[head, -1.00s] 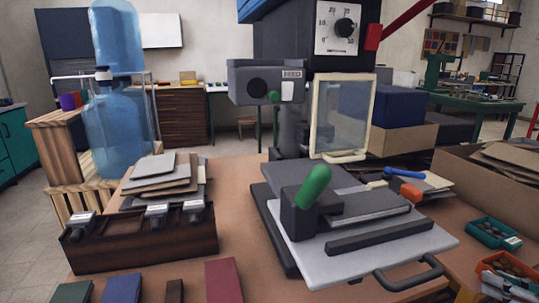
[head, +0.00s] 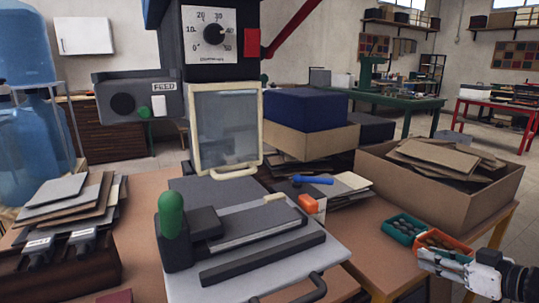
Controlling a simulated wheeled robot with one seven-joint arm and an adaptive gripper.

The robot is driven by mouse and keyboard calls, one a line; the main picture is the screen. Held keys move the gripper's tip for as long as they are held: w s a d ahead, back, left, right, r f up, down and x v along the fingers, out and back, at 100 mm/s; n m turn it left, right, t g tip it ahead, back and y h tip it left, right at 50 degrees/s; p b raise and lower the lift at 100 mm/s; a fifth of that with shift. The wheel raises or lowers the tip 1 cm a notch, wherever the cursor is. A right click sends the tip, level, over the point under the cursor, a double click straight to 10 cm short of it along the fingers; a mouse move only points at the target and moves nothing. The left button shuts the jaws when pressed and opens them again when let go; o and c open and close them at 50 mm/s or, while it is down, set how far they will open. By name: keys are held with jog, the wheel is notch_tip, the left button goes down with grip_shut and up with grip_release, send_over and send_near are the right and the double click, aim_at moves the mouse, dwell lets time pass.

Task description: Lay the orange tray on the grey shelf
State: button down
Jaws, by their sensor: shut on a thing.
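The orange tray (head: 462,239) is at the lower right of the head view, right beside a green tray, with small dark items inside. My gripper (head: 432,262) comes in from the lower right corner and is shut on the tray's near side. The fingertips overlap the near wall and hide part of it. I cannot tell whether the tray rests on the table or is slightly raised. I cannot make out a grey shelf in this view.
The green tray (head: 404,229) stands close to the left of the orange tray. A cardboard box (head: 440,196) full of sheets stands behind them. A press with a grey bed (head: 255,262) fills the middle. A green bench (head: 395,97) and a red-legged table (head: 495,101) stand farther back.

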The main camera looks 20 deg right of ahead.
jog(key=shift+w+r, duration=0.4)
jog(key=w+a+r+p, duration=0.5)
jog(key=w+r+p, duration=0.4)
jog(key=p, duration=0.1)
jog(key=w+a+r+p, duration=0.6)
jog(key=w+r+p, duration=0.25)
jog(key=p, duration=0.25)
jog(key=a+r+p, duration=0.6)
jog(key=a+p, duration=0.4)
jog(key=a, duration=0.2)
jog(key=s+a+r+m+h+p, duration=0.1)
jog(key=s+a+r+p, duration=0.1)
jog(key=s+a+p, duration=0.3)
jog(key=s+a+r+p, duration=0.1)
jog(key=s+a+p, duration=0.25)
jog(key=a, duration=0.35)
jog(key=f+b, duration=0.1)
jog(key=w+f+b, duration=0.1)
jog(key=f+b, duration=0.1)
jog(key=shift+w+d+f, duration=0.15)
jog(key=shift+w+f, duration=0.2)
jog(key=shift+f, duration=0.05)
jog(key=shift+s+f+b, duration=0.2)
jog(key=shift+f+b, duration=0.2)
jog(key=shift+b, duration=0.3)
jog(key=shift+s, duration=0.1)
